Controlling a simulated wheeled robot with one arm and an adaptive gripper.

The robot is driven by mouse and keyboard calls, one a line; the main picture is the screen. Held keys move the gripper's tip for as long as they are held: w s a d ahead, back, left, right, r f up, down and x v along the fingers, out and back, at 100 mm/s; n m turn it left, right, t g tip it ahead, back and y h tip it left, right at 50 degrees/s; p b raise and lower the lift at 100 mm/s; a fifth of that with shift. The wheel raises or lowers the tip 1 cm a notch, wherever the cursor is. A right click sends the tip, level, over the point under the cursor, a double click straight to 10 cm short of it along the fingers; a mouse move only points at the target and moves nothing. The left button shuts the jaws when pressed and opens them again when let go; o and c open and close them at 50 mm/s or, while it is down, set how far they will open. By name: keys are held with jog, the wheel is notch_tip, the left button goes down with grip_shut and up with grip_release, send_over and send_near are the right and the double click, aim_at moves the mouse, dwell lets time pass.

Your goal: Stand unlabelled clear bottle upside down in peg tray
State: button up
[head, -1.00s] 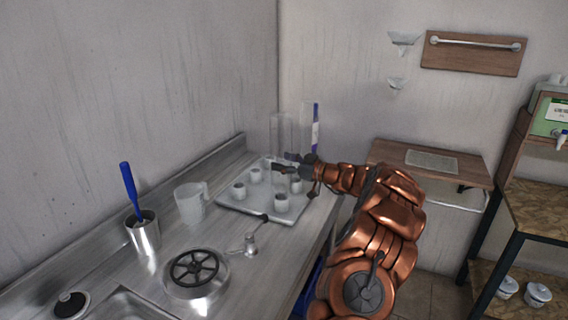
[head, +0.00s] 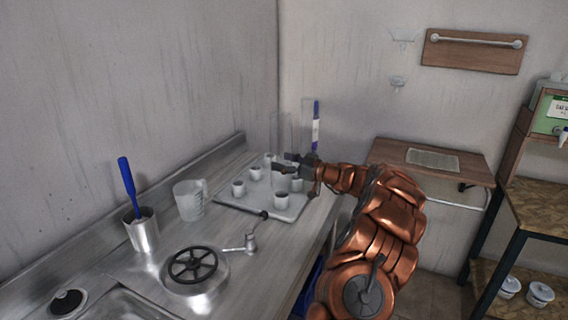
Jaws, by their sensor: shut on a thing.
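The peg tray (head: 262,210) is a pale tray with several short white cup-like pegs, on the steel counter by the back corner. My gripper (head: 283,167) is above the tray's right part, its dark fingers shut on a faint, see-through bottle (head: 281,132). The bottle's clear outline rises above the fingers, and a pale part shows just below them among the pegs. Whether its lower end touches a peg, and which way its neck points, I cannot tell. Some pegs are partly hidden by my gripper.
A clear upright shape with a blue-and-white strip (head: 316,125) stands behind my gripper. A white jug (head: 189,201), a metal cup with a blue-handled brush (head: 143,232), a tap (head: 250,243) and a round metal piece with a black wheel (head: 194,268) stand left of or before the tray.

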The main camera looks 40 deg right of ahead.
jog(key=shift+f+b, duration=0.4)
jog(key=shift+b, duration=0.2)
jog(key=o, duration=1.1)
jog(key=shift+o, duration=0.2)
jog(key=shift+s, duration=0.1)
jog(key=v, duration=1.1)
jog(key=shift+s+d, duration=0.3)
jog(key=shift+r, duration=0.1)
